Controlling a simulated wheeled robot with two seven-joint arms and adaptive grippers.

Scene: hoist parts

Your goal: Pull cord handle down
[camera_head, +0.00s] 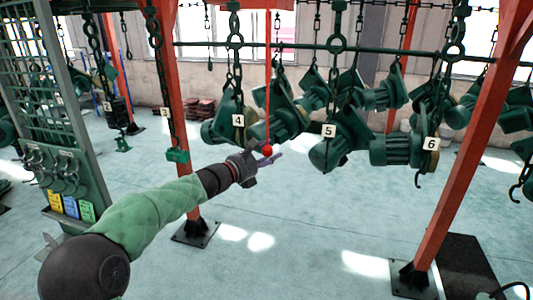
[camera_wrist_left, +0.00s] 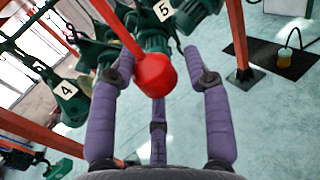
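The cord handle is a red ball (camera_head: 267,150) at the lower end of a straight red cord (camera_head: 267,85). My left arm reaches in from the left, and its left gripper (camera_head: 268,157) is at the ball. In the left wrist view the red ball (camera_wrist_left: 153,83) lies between the spread purple fingers of the left gripper (camera_wrist_left: 160,76). A gap shows between the ball and the right-hand finger. The left-hand finger is close to the ball; I cannot tell whether they touch. My right gripper is not in view.
Green hoists with number plates, such as hoist 4 (camera_head: 230,122) and hoist 5 (camera_head: 335,140), hang on chains behind the cord. An orange post (camera_head: 470,150) stands at right. A rack (camera_head: 75,165) with hooks stands at left. The floor below is mostly clear.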

